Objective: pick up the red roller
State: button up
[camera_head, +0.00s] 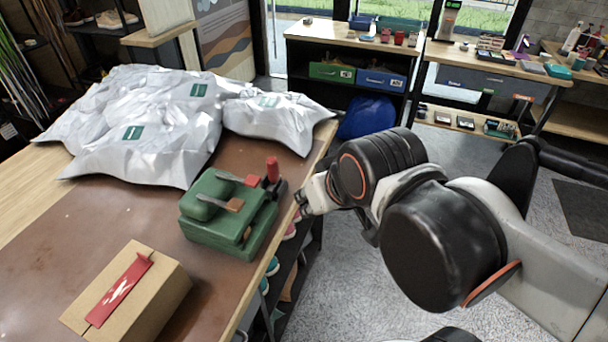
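A small upright red cylinder (272,169), which looks like the red roller, stands at the right rear corner of a green box-like caddy (215,225) on the brown table. A dark piece sits around or below its lower end; I cannot tell how they join. My gripper (299,206) is just right of the caddy, near the table's right edge, lower in the picture than the red cylinder. It appears apart from the cylinder. Its fingers are small and partly hidden by my arm, so their opening is unclear.
White plastic parcels (140,125) cover the table's far side. A cardboard box (130,295) with a red label sits at the near left. Brown tabletop (60,235) is bare left of the caddy. Shoes sit on shelves below the table's right edge. A shelf unit (350,45) stands behind.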

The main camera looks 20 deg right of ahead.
aim_at(272, 165)
jog(key=u, duration=1)
jog(key=z, duration=1)
jog(key=k+l+u, duration=0.25)
jog(key=l, duration=0.2)
jog(key=l+u, duration=0.2)
jog(key=l, duration=0.25)
jog(key=k+l+u, duration=0.25)
jog(key=l, duration=0.15)
jog(key=k+l+u, duration=0.2)
jog(key=l, duration=0.2)
